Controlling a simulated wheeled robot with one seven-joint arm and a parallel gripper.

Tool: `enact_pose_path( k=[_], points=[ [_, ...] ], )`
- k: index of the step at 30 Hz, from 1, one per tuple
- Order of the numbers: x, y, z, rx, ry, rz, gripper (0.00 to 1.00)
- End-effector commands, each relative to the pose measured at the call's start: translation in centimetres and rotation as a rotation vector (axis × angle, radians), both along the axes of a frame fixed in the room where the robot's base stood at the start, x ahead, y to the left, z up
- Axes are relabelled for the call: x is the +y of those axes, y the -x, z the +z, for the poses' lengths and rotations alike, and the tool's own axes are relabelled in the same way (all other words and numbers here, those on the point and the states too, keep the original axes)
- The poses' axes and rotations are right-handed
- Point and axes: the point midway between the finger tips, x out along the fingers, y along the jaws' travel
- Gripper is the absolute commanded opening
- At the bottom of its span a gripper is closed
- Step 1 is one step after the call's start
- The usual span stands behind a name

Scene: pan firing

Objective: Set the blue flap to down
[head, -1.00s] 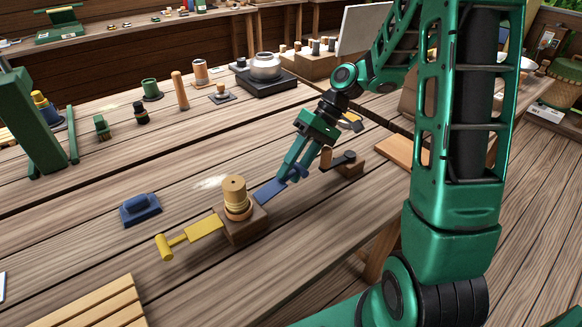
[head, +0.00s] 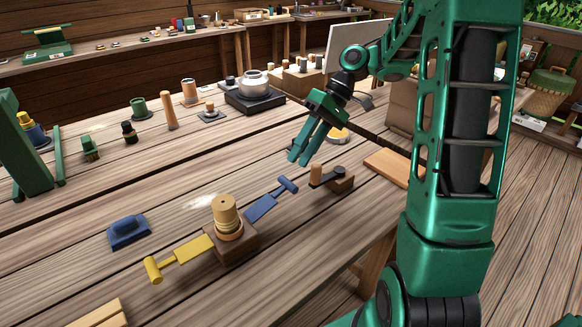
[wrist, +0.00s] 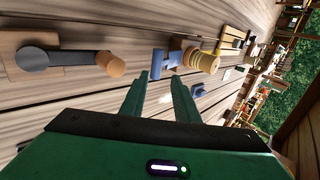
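The blue flap (head: 262,208) sticks out to the upper right from a wooden block (head: 232,247) topped by a stack of tan rings (head: 227,215). Its blue cross handle (head: 287,185) is at the outer end. I cannot tell for sure whether it lies level or slightly tilted. A yellow flap (head: 192,249) sticks out on the block's opposite side. My gripper (head: 302,158) is empty, above and beyond the blue handle, and not touching it. In the wrist view its fingers (wrist: 158,80) are apart, with the blue handle (wrist: 157,63) beyond them.
A small wooden base with a dark lever and wooden knob (head: 330,178) stands right of the blue flap. A blue float-like tool (head: 128,232) lies at left. A silver pot on a dark burner (head: 254,100) stands farther back. Open bench lies in front of the block.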

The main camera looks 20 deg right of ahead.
Motion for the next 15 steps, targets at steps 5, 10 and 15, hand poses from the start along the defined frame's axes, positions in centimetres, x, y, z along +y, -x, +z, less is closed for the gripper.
enact_pose_path(
  k=[5, 10, 15],
  points=[
    [-0.55, -0.10, 0.62, 0.001, 0.001, 0.001, 0.28],
    [-0.56, -0.10, 0.65, 0.001, 0.001, 0.001, 0.28],
    [-0.35, -0.23, 0.53, 0.001, 0.008, 0.004, 0.02]
  ],
)
